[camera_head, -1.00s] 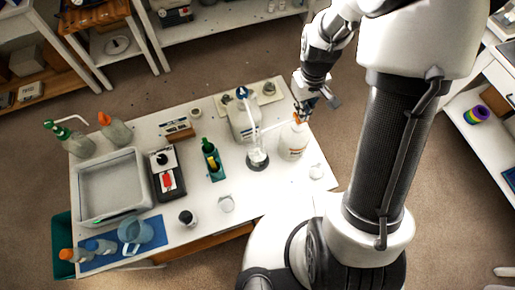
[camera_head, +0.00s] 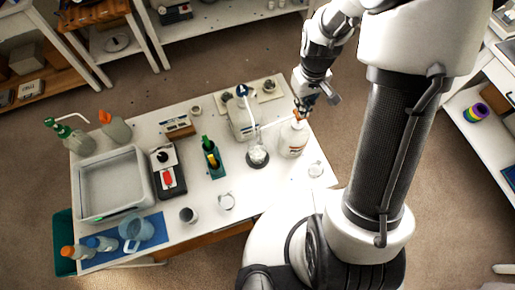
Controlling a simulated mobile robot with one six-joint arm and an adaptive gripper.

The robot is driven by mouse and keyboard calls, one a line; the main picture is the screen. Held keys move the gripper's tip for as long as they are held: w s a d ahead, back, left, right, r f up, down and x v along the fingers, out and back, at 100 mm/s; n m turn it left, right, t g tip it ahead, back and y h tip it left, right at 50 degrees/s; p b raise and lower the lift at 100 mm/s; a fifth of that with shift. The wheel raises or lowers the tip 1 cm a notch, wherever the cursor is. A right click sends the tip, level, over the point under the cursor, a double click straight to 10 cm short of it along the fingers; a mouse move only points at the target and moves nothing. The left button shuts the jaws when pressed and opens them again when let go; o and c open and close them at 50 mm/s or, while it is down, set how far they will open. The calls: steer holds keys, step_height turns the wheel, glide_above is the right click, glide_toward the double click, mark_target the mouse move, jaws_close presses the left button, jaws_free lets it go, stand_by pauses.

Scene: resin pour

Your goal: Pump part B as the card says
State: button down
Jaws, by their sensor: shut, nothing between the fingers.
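A white pump bottle (camera_head: 292,143) with an orange top stands at the right of the white table. My gripper (camera_head: 300,112) is shut with nothing held. It is right over that pump's top and hides part of it; I cannot tell if they touch. A second white pump bottle (camera_head: 241,124) with a blue top stands to its left. A pale spout reaches left from the orange-topped pump toward a clear cup (camera_head: 258,153) on a dark round base. I cannot tell which bottle is part B, and no readable card shows.
A grey tray (camera_head: 84,212), a dark device with a red panel (camera_head: 168,172), a green-topped holder (camera_head: 211,157) and a small labelled box (camera_head: 179,126) occupy the table (camera_head: 205,240). Small jars stand at the front. A blue mat (camera_head: 150,241) holds a jug and bottles.

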steer(key=shift+s+f+b, duration=0.1)
steer(key=shift+f+b, duration=1)
steer(key=shift+f, duration=0.45)
steer(key=shift+r, duration=0.2)
steer(key=shift+r+p, duration=1.65)
steer(key=shift+r, duration=0.3)
